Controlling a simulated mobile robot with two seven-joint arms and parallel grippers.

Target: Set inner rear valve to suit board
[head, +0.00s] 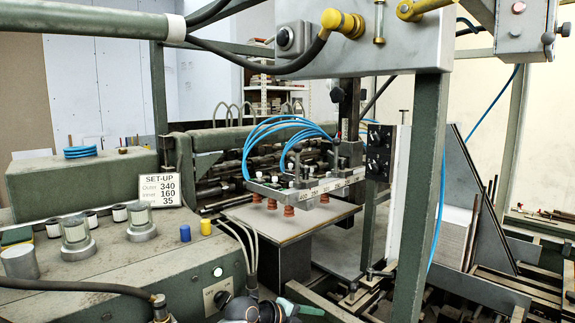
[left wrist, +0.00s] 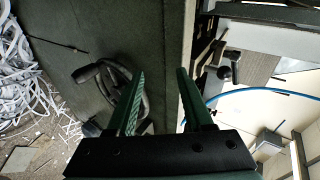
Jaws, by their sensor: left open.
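In the head view the suction bar (head: 300,187) hangs over the feed table, with blue hoses (head: 262,135) curving into its top. Red-brown suction cups (head: 289,211) hang below it. Small fittings with pale tops sit along the bar; which is the inner rear valve, and how it is set, is too small to tell. A set-up card (head: 160,188) reads Outer 340, Inner 160, 35. In the left wrist view my left gripper (left wrist: 161,73) is open, with nothing between its fingers, in front of a dark green panel (left wrist: 110,35). My right gripper cannot be made out.
A pale board (head: 290,222) lies on the feed table under the cups. A green post (head: 425,200) and an overhead grey box (head: 380,45) flank the bar. White strips (left wrist: 22,80) litter the floor.

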